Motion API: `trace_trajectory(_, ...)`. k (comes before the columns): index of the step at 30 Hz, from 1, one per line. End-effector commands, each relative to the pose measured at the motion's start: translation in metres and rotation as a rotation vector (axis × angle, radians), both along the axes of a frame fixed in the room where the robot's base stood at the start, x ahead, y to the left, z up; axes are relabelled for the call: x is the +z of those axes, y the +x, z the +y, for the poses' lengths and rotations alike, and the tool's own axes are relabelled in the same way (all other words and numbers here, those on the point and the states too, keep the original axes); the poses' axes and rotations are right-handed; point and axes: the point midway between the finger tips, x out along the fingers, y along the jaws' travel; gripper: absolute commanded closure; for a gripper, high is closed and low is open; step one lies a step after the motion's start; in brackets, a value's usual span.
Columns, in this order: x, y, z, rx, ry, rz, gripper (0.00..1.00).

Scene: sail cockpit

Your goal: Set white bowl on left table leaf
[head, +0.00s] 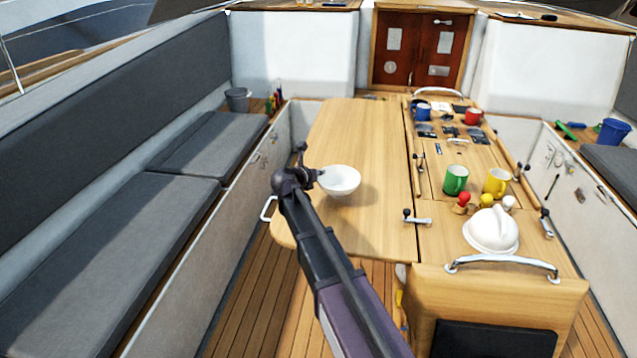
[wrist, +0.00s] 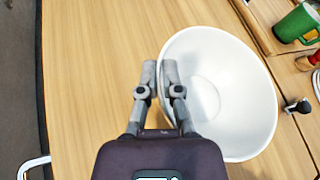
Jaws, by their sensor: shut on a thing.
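The white bowl (head: 339,181) is over the left table leaf (head: 350,125) in the head view, upright or nearly so. In the wrist view the bowl (wrist: 235,110) fills the right of the picture. My gripper (head: 318,175) is shut on the bowl's left rim, one finger outside and one inside, as the wrist view shows (wrist: 160,75).
On the centre section stand a green mug (head: 455,180), a yellow mug (head: 496,182) and a white domed object (head: 491,231). Blue (head: 422,111) and red (head: 473,116) mugs stand farther back. The leaf beyond the bowl is clear. A grey bench (head: 130,230) runs along the left.

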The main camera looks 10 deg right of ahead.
Motion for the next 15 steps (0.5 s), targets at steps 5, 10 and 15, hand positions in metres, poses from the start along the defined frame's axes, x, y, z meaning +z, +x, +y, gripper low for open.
trace_trajectory(5, -0.021, -0.001, 0.000, 0.001, -0.001, 0.000, 1.00)
trace_trajectory(10, -0.030, -0.001, 0.000, 0.001, -0.001, 0.000, 1.00)
trace_trajectory(15, -0.030, -0.001, 0.000, 0.001, -0.001, 0.000, 1.00)
